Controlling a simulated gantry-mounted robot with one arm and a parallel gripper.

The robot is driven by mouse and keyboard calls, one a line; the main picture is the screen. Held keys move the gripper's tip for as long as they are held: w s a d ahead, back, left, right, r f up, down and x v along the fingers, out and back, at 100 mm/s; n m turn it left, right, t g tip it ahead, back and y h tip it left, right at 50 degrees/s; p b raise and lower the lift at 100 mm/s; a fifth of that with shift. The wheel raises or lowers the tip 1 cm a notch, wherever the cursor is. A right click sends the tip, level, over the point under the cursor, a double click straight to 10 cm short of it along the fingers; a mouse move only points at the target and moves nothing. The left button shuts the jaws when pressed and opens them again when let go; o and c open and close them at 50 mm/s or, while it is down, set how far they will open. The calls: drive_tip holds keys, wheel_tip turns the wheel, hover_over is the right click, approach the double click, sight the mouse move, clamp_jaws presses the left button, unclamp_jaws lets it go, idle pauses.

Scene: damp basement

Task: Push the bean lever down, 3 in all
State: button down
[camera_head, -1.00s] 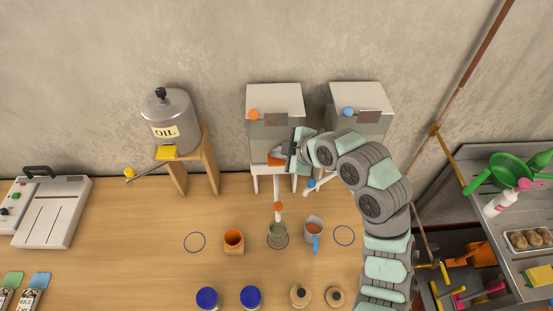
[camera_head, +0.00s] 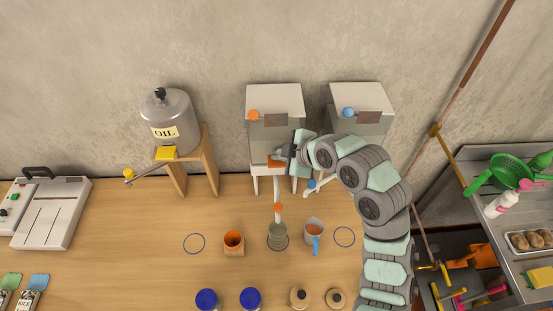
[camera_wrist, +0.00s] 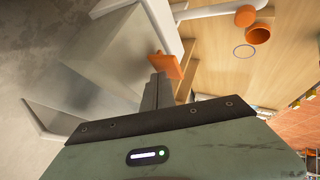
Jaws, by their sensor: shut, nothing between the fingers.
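Which holds beans cannot be read. An orange lever paddle (camera_head: 275,162) sits on the front of the left dispenser, and also shows in the wrist view (camera_wrist: 167,66). My gripper (camera_head: 284,153) is shut and empty, its fingertips (camera_wrist: 161,84) at the paddle, apparently touching it. A greenish glass jar (camera_head: 278,236) stands below the left dispenser's orange-tipped spout (camera_head: 278,207). The blue lever (camera_head: 312,184) of the right dispenser is partly hidden by my arm.
An oil tank (camera_head: 168,118) stands left on a wooden stand (camera_head: 207,165).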

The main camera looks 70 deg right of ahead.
sight(279, 162)
drive_tip(key=shift+f+b, duration=0.65)
drive_tip(key=shift+f, duration=0.4)
idle(0.5)
drive_tip(key=shift+r, duration=0.15)
idle(0.3)
drive_tip(key=shift+r+p, duration=0.7)
drive_tip(key=shift+r, duration=0.95)
drive_tip(key=shift+r, duration=0.15)
drive_tip(key=shift+r+p, duration=1.05)
drive_tip(key=shift+r, duration=1.4)
drive_tip(key=shift+f, duration=0.1)
